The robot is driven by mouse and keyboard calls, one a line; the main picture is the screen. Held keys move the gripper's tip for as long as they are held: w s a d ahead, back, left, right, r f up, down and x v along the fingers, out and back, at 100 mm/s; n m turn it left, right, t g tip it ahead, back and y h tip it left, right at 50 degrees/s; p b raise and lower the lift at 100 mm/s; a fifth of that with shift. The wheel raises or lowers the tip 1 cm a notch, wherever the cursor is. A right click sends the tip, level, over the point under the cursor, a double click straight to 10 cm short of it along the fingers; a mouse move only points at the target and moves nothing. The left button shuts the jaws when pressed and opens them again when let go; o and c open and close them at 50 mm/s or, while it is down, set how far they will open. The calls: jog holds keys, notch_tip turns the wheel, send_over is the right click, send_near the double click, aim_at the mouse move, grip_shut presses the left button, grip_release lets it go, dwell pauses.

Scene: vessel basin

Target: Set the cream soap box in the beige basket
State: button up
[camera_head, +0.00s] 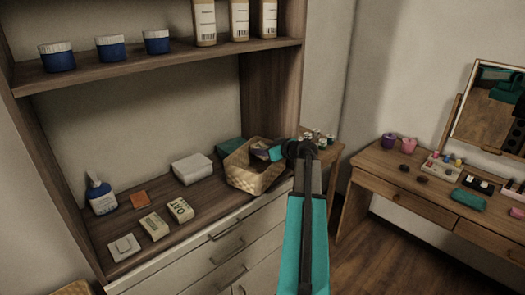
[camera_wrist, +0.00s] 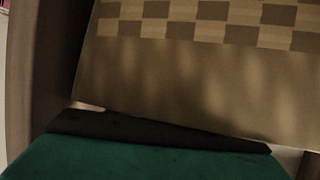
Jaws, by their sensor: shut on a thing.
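The beige basket (camera_head: 247,180), with a woven wall, stands at the right end of the wooden shelf. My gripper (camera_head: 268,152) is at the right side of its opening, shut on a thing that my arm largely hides. Two small cream boxes with dark lettering, one nearer (camera_head: 154,226) and one farther right (camera_head: 180,210), lie on the shelf to the left, apart from the gripper. In the wrist view, a tan surface (camera_wrist: 170,80) with a checkered band fills the middle, close beyond a dark and green part. I cannot tell what is held.
A white box (camera_head: 192,168) stands left of the basket, with a teal box (camera_head: 230,147) behind it. A blue-and-white bottle (camera_head: 101,195), an orange block (camera_head: 140,200) and a white square item (camera_head: 123,247) are farther left. An upper shelf (camera_head: 160,67) overhangs. Bare shelf lies between items.

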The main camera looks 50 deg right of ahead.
jog(key=shift+a+f, duration=0.25)
jog(key=shift+f, duration=0.6)
jog(key=o, duration=0.8)
jog(key=shift+r+p, duration=0.3)
jog(key=shift+p, duration=0.1)
jog(key=shift+r+p, duration=0.35)
jog(key=shift+p, duration=0.4)
jog(key=b+v, duration=0.1)
jog(key=v, duration=0.2)
jog(key=b+v, duration=0.1)
jog(key=v, duration=0.3)
jog(key=b+v, duration=0.1)
jog(key=v, duration=0.2)
jog(key=shift+s+d+r, duration=0.1)
jog(key=shift+d+r, duration=0.1)
jog(key=shift+d, duration=0.1)
jog(key=shift+v, duration=0.75)
jog(key=shift+r, duration=0.15)
